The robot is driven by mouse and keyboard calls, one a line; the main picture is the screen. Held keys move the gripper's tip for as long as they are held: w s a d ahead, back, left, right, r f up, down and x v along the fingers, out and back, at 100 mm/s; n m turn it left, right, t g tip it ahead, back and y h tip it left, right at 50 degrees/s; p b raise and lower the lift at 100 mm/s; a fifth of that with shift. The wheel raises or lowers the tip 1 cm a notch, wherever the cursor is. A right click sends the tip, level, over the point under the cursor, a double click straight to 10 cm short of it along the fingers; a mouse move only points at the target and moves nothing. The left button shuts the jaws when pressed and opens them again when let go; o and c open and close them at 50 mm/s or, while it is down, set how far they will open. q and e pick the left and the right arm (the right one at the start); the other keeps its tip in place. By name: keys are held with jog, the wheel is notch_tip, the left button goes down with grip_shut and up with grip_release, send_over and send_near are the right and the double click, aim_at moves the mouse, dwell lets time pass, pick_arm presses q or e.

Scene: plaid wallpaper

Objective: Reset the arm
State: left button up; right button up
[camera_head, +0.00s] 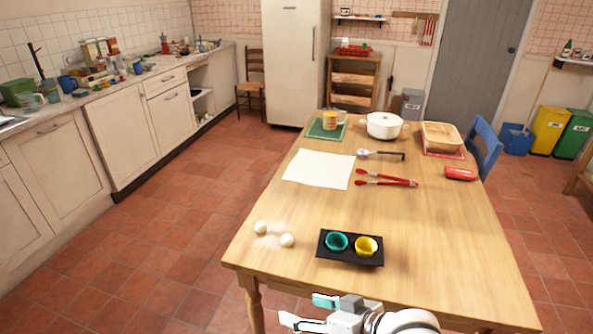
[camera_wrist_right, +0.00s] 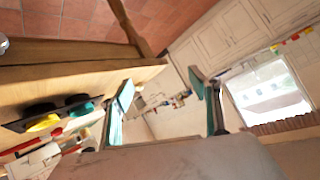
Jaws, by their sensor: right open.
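My right gripper (camera_head: 306,310) is low in the head view, just off the near edge of the wooden table (camera_head: 400,215). In the right wrist view its two teal-padded fingers (camera_wrist_right: 165,108) stand wide apart with nothing between them. The white right arm comes in from the bottom of the head view. My left gripper and arm are not in view. A black tray (camera_head: 350,262) with a teal cup (camera_head: 337,242) and a yellow cup (camera_head: 367,246) sits near the table's front edge, beyond the gripper.
Farther back are red tongs (camera_head: 385,180), white paper (camera_head: 318,169), a white pot (camera_head: 384,125), a basket (camera_head: 441,136) and a red case (camera_head: 461,173). A blue chair (camera_head: 487,146) stands at the right. The floor left is clear.

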jog(key=s+d+f+t+h, duration=0.1)
jog(key=s+d+f+h, duration=0.2)
jog(key=s+d+f, duration=0.2)
jog(key=s+d+f+m+t+h, duration=0.1)
jog(key=s+d+f, duration=0.4)
jog(key=d+f, duration=0.7)
jog(key=shift+s+d+f+t+h, duration=0.2)
jog(key=shift+d+t+h, duration=0.45)
jog(key=shift+h, duration=0.45)
